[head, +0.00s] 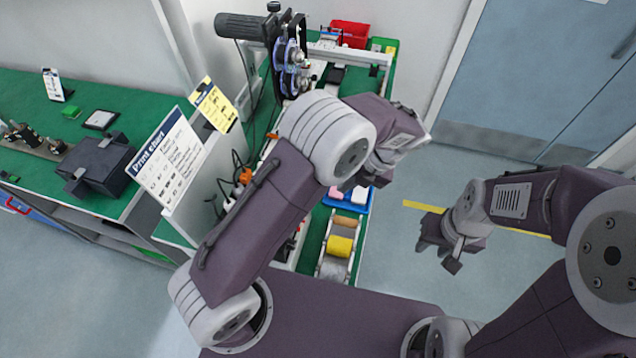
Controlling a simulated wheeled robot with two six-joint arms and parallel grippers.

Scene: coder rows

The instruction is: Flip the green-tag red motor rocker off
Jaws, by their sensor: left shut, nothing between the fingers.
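No red motor rocker with a green tag can be made out; my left arm covers much of the middle of the bench. My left gripper (376,172) is mostly hidden behind my own forearm, low over the green-topped bench (312,235). It is shut, with nothing in it; its fingertips and what they may touch cannot be seen. My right gripper (440,256) hangs over the open floor right of the bench, its fingers apart and empty.
A "Print chart" board (166,160) and a yellow card (214,104) stand left of my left arm. A dark motor with blue rollers (290,65) and a red bin (349,34) are at the back. A yellow roll (340,246) lies in front. Floor at right is clear.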

